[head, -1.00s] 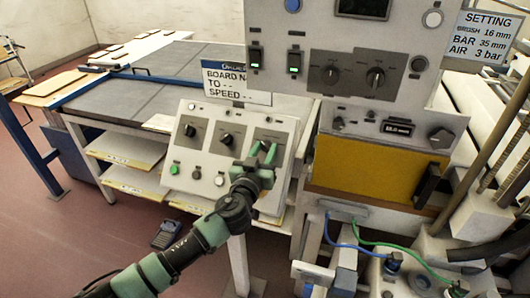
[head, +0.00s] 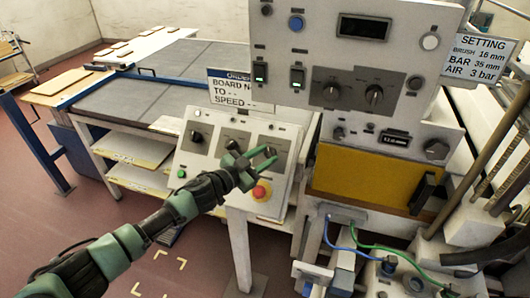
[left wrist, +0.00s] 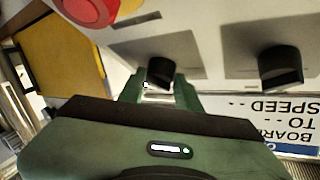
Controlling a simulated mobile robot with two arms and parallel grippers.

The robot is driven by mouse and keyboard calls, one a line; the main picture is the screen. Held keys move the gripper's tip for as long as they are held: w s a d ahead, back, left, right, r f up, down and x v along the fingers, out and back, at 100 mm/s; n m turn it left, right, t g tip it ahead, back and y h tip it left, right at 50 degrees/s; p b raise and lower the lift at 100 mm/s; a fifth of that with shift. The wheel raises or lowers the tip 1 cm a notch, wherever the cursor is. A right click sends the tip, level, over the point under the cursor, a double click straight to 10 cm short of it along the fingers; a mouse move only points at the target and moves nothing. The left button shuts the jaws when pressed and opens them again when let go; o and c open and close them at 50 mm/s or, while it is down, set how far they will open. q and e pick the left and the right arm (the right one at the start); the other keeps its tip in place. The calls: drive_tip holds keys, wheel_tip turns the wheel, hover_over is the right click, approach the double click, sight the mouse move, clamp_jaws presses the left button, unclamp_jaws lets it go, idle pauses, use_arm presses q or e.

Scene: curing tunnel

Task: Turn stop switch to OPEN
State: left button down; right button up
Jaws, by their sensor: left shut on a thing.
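A sloped light control panel (head: 212,178) carries a row of three black rotary knobs. My left gripper (head: 267,157) is at the rightmost knob (head: 272,150), with its green fingers pointing right. In the left wrist view this knob (left wrist: 160,72) sits between the fingertips and the gripper is shut on it. The left knob (head: 196,137) is free. I cannot read the knob labels or tell which position is OPEN. My right gripper is out of view.
A red button (head: 262,191) on a yellow base sits just below the gripper. A green button (head: 182,174) is at the panel's lower left. A taller cabinet (head: 340,90) with more knobs stands behind, right. Blue and green hoses (head: 352,246) run at lower right.

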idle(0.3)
use_arm(q)
drive_tip(key=c, duration=1)
unclamp_jaws()
drive_tip(key=b+v, duration=0.1)
drive_tip(key=v, duration=0.6)
drive_tip(key=shift+s+a, duration=0.2)
drive_tip(key=shift+a, duration=0.15)
